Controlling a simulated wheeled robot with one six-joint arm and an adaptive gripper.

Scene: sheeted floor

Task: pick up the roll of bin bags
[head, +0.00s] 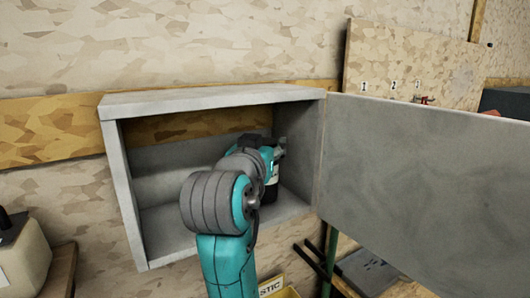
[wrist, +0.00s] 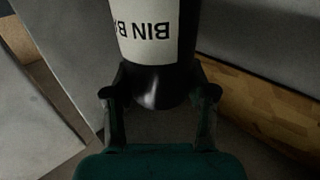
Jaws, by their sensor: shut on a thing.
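The roll of bin bags is a black cylinder with a white label reading "BIN B…", upside down in the wrist view (wrist: 152,38). My gripper (wrist: 158,98) is shut on the black end of the roll, one finger on each side. In the head view my gripper (head: 272,150) is inside the open grey cabinet (head: 215,97). A dark part of the roll (head: 270,190) shows there below the gripper, near the cabinet's right wall.
The cabinet door (head: 420,180) stands wide open to the right. The left part of the cabinet looks empty. A numbered board (head: 410,60) is behind the door.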

